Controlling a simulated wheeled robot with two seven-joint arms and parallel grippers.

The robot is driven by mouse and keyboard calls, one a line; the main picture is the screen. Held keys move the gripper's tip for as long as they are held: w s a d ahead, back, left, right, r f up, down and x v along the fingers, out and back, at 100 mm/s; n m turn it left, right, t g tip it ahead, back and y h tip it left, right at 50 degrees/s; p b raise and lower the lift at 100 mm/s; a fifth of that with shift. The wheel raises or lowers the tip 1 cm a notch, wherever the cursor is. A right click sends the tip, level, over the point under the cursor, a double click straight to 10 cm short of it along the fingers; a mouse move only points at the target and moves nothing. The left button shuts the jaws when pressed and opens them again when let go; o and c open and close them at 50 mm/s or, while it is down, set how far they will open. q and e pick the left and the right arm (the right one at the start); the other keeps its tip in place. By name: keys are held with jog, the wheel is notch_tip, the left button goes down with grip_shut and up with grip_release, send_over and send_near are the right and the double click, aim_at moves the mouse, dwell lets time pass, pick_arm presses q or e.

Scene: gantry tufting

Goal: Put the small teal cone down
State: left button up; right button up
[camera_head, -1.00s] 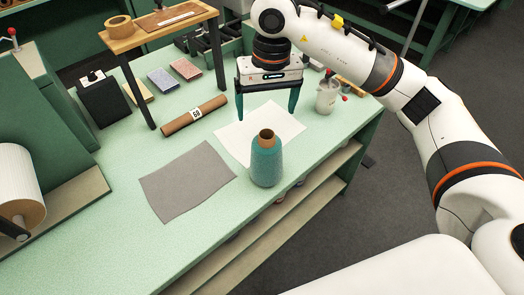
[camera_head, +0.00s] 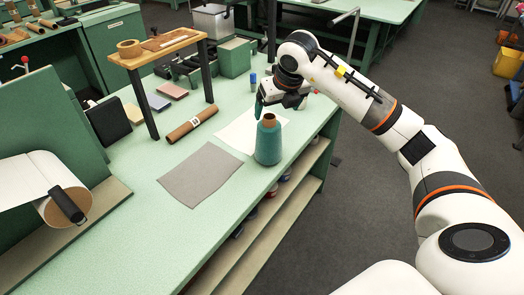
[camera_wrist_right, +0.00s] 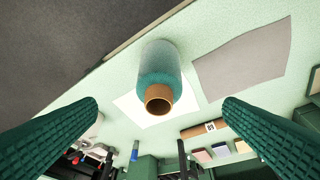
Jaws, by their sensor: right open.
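The small teal cone (camera_head: 268,143) stands upright on the green table, its brown core top showing. It stands at the near edge of a white sheet (camera_head: 238,133). In the right wrist view the cone (camera_wrist_right: 158,75) shows between and beyond the two fingers. My left gripper is not in view.
A grey cloth (camera_head: 200,174) lies left of the cone. A brown roll (camera_head: 196,124) and a small wooden stand (camera_head: 162,45) are behind it. The table's right edge is close to the cone, with shelves below.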

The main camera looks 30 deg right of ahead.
aim_at(273, 121)
jog(key=x, duration=0.2)
jog(key=p+x, duration=0.1)
jog(key=x, duration=0.1)
jog(key=p+x, duration=0.1)
jog(key=x, duration=0.1)
jog(key=shift+w+d+f, duration=0.1)
jog(key=shift+w+d, duration=0.1)
jog(key=shift+d, duration=0.15)
jog(key=shift+w+f, duration=0.1)
jog(key=shift+f, duration=0.2)
jog(key=shift+w+a+f+p, duration=0.1)
jog(key=shift+w+f+p, duration=0.2)
jog(key=shift+f+p, duration=0.2)
jog(key=p+x, duration=0.1)
jog(key=x, duration=0.2)
jog(key=shift+w+a+f+p, duration=0.1)
jog(key=shift+w+f+p, duration=0.1)
jog(key=shift+f+p, duration=0.1)
jog(key=shift+w+f, duration=0.15)
jog(key=shift+f, duration=0.15)
jog(key=shift+c, duration=0.5)
